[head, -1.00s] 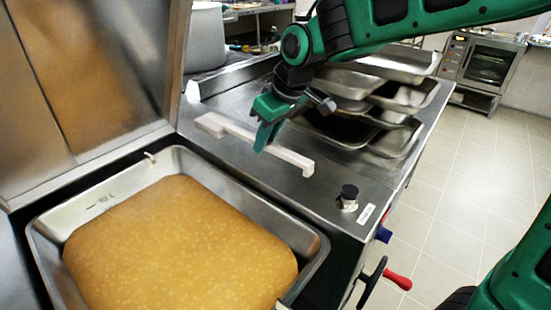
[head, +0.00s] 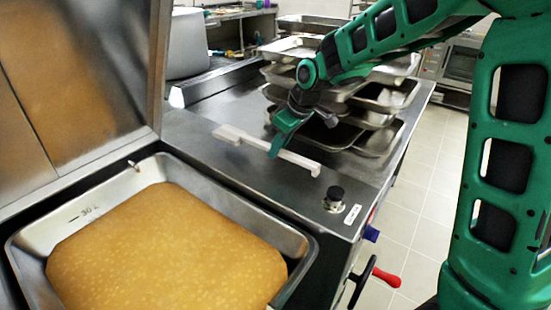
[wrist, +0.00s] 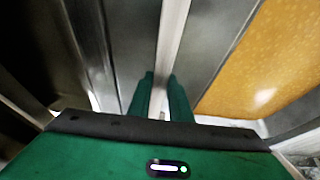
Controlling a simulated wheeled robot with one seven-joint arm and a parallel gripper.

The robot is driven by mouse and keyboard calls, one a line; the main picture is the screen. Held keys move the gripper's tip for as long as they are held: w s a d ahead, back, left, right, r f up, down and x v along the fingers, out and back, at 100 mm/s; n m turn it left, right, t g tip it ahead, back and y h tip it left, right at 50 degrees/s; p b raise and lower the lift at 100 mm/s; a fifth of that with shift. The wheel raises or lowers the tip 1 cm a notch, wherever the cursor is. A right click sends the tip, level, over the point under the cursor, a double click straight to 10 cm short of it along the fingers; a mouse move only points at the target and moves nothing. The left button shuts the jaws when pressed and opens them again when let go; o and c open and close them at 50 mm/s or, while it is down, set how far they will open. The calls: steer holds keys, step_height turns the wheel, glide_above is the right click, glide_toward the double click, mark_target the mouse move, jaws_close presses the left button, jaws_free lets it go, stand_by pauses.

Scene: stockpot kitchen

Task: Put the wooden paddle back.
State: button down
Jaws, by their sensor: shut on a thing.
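The wooden paddle (head: 298,160) shows as a long pale bar over the steel counter beside the pan, with a short bent part at its right end. My gripper (head: 279,148) is shut on it near its middle, fingers pointing down. In the wrist view the paddle (wrist: 173,35) runs up the picture between the two green fingers of my gripper (wrist: 161,98). I cannot tell whether the paddle touches the counter or hangs just above it. Part of it is hidden behind the fingers.
A tilting pan (head: 150,178) full of golden-brown liquid is at the left, its lid (head: 85,60) raised. Stacked steel trays (head: 375,125) stand behind my gripper. A black knob (head: 334,195) and a red-handled crank (head: 386,278) are at the front right. A grey pot (head: 187,45) stands behind.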

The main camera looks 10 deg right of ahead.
step_height(320, 180, down, 4)
steer(key=shift+r, duration=0.15)
steer(key=c, duration=1.6)
jaws_free()
steer(key=v, duration=1.2)
steer(key=s+d+f+m+g+h, duration=0.1)
steer(key=s+d+m, duration=0.4)
steer(key=d, duration=0.4)
steer(key=s+d+m+h, duration=0.1)
steer(key=s+d+m, duration=0.1)
steer(key=s+d, duration=0.65)
steer(key=s+d+f+m, duration=0.1)
steer(key=s+d+m, duration=0.1)
steer(key=s, duration=0.4)
steer(key=s+d+f+m+g, duration=0.1)
steer(key=s+d+f+m, duration=0.1)
steer(key=s, duration=0.5)
steer(key=s+d+f+m+g+h, duration=0.1)
steer(key=s+d+f+m, duration=0.1)
steer(key=s+d+m, duration=0.2)
steer(key=shift+s+d, duration=0.15)
steer(key=shift+s, duration=0.6)
steer(key=shift+s+d, duration=0.1)
steer(key=shift+s, duration=0.6)
